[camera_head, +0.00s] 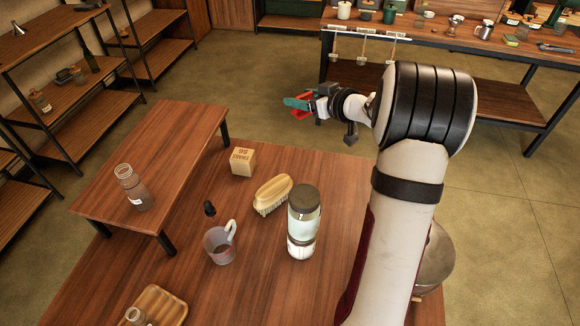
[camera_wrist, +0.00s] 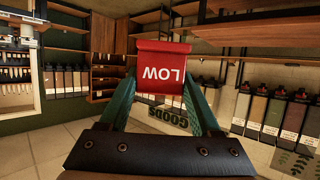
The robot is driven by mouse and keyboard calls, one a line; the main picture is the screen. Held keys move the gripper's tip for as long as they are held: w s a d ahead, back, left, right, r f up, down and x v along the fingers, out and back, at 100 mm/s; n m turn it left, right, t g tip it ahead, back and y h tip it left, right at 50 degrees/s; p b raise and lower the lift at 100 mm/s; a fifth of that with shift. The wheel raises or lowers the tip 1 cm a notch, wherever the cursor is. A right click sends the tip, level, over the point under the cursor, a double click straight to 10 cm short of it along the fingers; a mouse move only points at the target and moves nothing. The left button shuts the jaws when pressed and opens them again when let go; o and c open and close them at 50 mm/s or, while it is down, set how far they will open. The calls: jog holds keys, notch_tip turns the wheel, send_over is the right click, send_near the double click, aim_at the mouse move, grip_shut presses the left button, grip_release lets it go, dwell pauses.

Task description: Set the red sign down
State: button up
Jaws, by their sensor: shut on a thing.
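The red sign (camera_wrist: 163,67) shows in the wrist view with white letters reading "LOW", upside down in that picture. My gripper (camera_wrist: 163,92) has its two green fingers shut on it, one at each side. In the head view my gripper (camera_head: 302,105) is held out above the floor, beyond the far edge of the wooden table. Only a small part of the red sign (camera_head: 301,114) shows there, beside the green fingers.
The wooden table (camera_head: 185,285) holds a raised shelf (camera_head: 150,150) with a bottle (camera_head: 133,188), a cube (camera_head: 243,161), a brush (camera_head: 272,195), a jar (camera_head: 303,222) and a measuring cup (camera_head: 220,245). A crowded workbench (camera_head: 440,43) stands at the back right.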

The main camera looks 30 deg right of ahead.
jog(key=s+d+f+h, duration=0.1)
jog(key=s+d, duration=0.5)
notch_tip(320, 180, down, 11)
jog(key=shift+m, duration=0.4)
jog(key=w+a+f, duration=0.2)
jog(key=w, duration=0.1)
jog(key=w+a+f, duration=0.2)
jog(key=w, duration=0.1)
jog(key=w+a+f, duration=0.2)
jog(key=w+f, duration=0.1)
jog(key=w, duration=0.1)
jog(key=shift+w+a, duration=0.1)
jog(key=shift+a, duration=0.2)
notch_tip(320, 180, down, 4)
jog(key=shift+w+f, duration=0.1)
jog(key=shift+f, duration=0.15)
jog(key=o, duration=1.3)
jog(key=shift+o, duration=0.2)
